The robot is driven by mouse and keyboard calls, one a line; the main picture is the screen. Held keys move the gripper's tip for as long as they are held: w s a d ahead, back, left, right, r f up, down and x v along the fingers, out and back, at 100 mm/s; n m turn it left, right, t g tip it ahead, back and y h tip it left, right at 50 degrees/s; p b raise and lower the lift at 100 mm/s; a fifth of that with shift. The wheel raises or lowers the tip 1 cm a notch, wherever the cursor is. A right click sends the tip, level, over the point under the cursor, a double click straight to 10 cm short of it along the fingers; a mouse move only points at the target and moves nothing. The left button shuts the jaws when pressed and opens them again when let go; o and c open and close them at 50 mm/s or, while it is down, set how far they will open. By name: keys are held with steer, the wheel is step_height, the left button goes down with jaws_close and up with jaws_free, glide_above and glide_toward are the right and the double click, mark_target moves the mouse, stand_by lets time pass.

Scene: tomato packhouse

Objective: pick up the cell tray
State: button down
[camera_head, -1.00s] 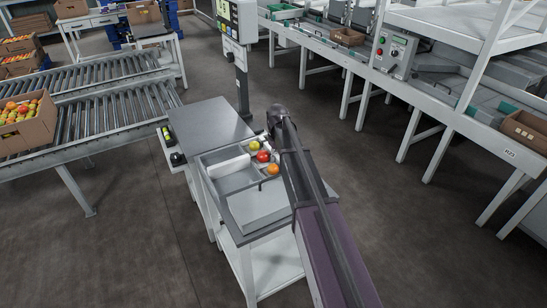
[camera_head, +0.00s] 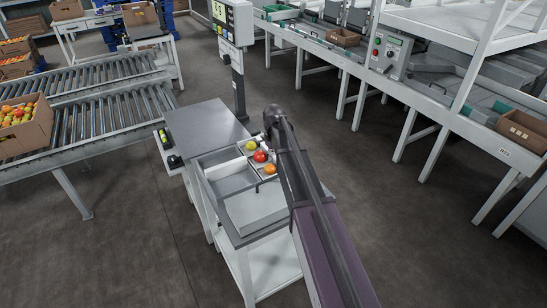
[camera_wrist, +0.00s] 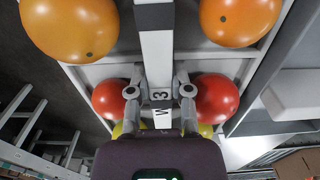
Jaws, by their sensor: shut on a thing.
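The cell tray (camera_wrist: 109,72) is a pale tray with round tomatoes in its cells and a raised white bar marked "W 3" along its middle. In the wrist view, two orange tomatoes are at the top, two red ones lower down, and yellow-green ones partly hidden behind my wrist. My gripper (camera_wrist: 160,92) is shut on the middle bar, one finger on each side. In the head view, the tray's tomatoes (camera_head: 260,156) show at the bench's right side, and my arm hides the rest. I cannot tell whether the tray is clear of the surface under it.
A display post (camera_head: 238,80) rises behind. A roller conveyor (camera_head: 80,125) with a tomato carton (camera_head: 28,137) is at left; a long sorting line (camera_head: 440,115) is at right. Floor between is clear.

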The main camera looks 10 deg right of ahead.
steer(key=shift+r+p, duration=4.55)
steer(key=shift+r, duration=0.25)
step_height(320, 180, up, 28)
steer(key=f+p, duration=0.1)
steer(key=p, duration=2.7)
glide_above(274, 155)
steer(key=shift+r, duration=0.25)
